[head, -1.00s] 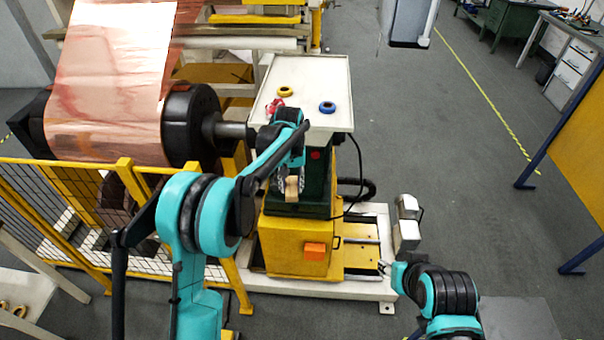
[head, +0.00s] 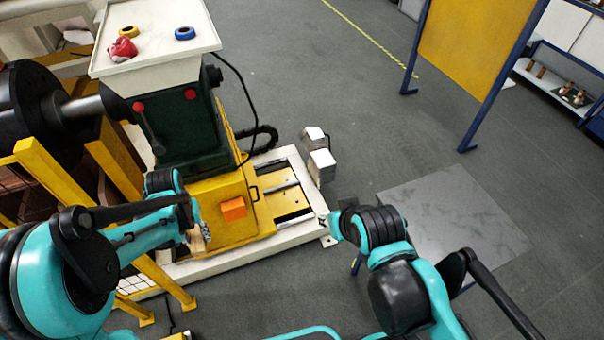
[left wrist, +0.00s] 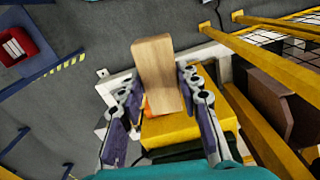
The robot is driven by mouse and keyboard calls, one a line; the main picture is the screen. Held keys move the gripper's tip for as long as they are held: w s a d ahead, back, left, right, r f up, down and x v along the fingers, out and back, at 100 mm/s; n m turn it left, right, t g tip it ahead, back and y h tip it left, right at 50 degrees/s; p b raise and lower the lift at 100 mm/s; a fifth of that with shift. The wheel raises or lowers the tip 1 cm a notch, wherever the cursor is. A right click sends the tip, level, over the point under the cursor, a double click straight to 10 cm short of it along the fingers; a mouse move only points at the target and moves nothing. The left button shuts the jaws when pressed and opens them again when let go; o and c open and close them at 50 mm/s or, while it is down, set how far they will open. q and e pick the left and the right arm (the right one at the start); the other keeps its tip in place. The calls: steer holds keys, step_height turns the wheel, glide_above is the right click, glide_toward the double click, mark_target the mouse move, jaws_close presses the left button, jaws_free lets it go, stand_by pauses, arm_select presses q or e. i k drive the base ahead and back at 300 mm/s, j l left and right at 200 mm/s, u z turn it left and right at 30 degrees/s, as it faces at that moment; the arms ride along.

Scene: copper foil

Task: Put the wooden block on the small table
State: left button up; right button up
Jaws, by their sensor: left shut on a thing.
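My left gripper (head: 197,238) is shut on the wooden block (left wrist: 158,72), a pale upright piece between its two fingers in the left wrist view. In the head view the block (head: 194,241) is small and partly hidden by the gripper, left of the orange box on the yellow machine base. A grey flat top (head: 440,212) with bits of blue leg below it, at the right of the head view, looks like the small table; its surface is bare. My right gripper (head: 328,221) is near the table's left side, too small to tell its jaws.
A white tray top (head: 150,55) on the green machine holds a red item (head: 122,48) and blue and yellow rings. Yellow fence posts (head: 60,185) stand close to my left arm. A yellow panel on blue posts (head: 480,45) stands behind the grey top. Open floor lies between.

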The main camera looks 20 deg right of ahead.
mark_target(476, 210)
steer(key=z, duration=2.15)
steer(key=i+j+z, duration=0.2)
steer(key=z, duration=0.15)
steer(key=i+j+z, duration=0.4)
steer(key=j+z, duration=0.2)
steer(key=z, duration=0.15)
steer(key=i, duration=0.05)
